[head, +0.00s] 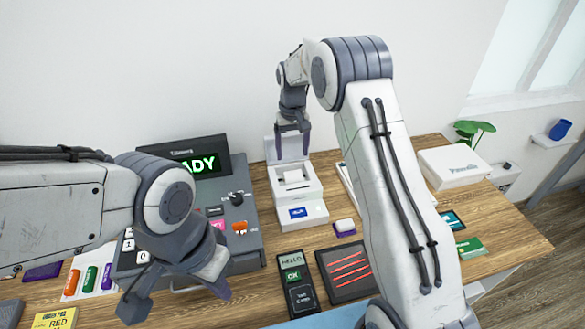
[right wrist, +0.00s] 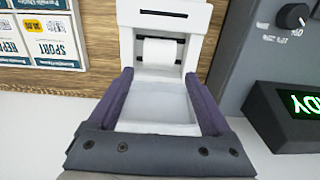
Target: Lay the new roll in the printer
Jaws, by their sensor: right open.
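The white printer (head: 312,213) stands on the wooden counter with its lid (head: 290,147) raised. A white paper roll (head: 293,176) sits in its open bay; I cannot tell whether it is the new one. In the right wrist view, the roll (right wrist: 160,50) shows beyond the fingertips. My right gripper (right wrist: 158,85) is open, with the white lid (right wrist: 160,105) between its purple fingers; I cannot tell whether they touch it. My left gripper (head: 176,296) is open and empty in front of the cash register. No other roll shows.
The grey cash register (head: 245,238) with a green-lit display (head: 199,165) stands left of the printer. A card terminal (head: 295,283), a dark mat with red lines (head: 347,270) and a white and purple block (head: 345,227) lie in front. A white box (head: 455,166) is at right.

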